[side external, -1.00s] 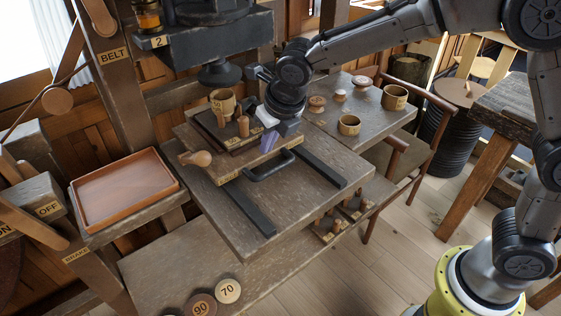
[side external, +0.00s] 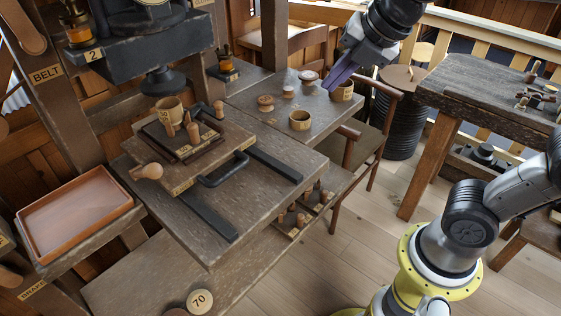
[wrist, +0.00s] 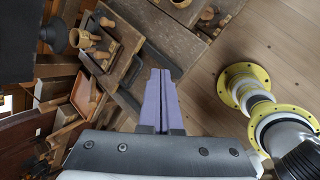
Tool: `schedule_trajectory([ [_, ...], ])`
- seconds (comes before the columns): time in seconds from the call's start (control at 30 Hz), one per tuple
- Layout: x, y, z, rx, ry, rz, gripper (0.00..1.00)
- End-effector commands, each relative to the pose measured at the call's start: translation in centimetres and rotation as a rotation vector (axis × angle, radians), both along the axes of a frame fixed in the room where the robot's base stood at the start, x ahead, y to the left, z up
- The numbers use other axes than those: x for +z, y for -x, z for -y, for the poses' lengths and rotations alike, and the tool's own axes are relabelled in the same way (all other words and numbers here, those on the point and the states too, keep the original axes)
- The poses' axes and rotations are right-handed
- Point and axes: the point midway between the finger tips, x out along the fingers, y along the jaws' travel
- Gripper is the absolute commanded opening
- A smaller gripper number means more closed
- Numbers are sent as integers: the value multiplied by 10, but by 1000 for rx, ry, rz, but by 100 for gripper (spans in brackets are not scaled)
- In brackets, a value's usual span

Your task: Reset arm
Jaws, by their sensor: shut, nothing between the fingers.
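My gripper (side external: 337,82) is raised over the right end of the workbench in the side external view, in front of a wooden cup (side external: 342,91) that it partly hides. In the wrist view my gripper (wrist: 160,75) has its purple fingers together with nothing between them. The sliding wooden board (side external: 178,180) with dark frames, a cup (side external: 168,108) and several pegs (side external: 193,132) rests on the bench below the press (side external: 163,80). In the side external view, my gripper is apart from the board.
A reddish tray (side external: 75,215) is at left. A chair (side external: 349,134), a dark barrel (side external: 400,125) and another table (side external: 470,85) stand at right. Floor between is open (side external: 350,235).

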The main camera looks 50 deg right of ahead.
Motion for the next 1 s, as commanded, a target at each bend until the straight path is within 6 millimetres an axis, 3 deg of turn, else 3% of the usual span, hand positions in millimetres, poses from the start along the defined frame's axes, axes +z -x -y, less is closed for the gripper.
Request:
schedule_trajectory([
  [0.03, -2, 17, 7, -117, -71, 11, 0],
  [0.2, -17, 61, 19, -521, -330, 30, 0],
  [0.5, -57, 117, 22, -1195, -756, 15, 0],
  [0.73, -80, 132, 18, -1613, -971, -29, 0],
  [1.0, -80, 132, 17, -1768, -1060, -24, 0],
])
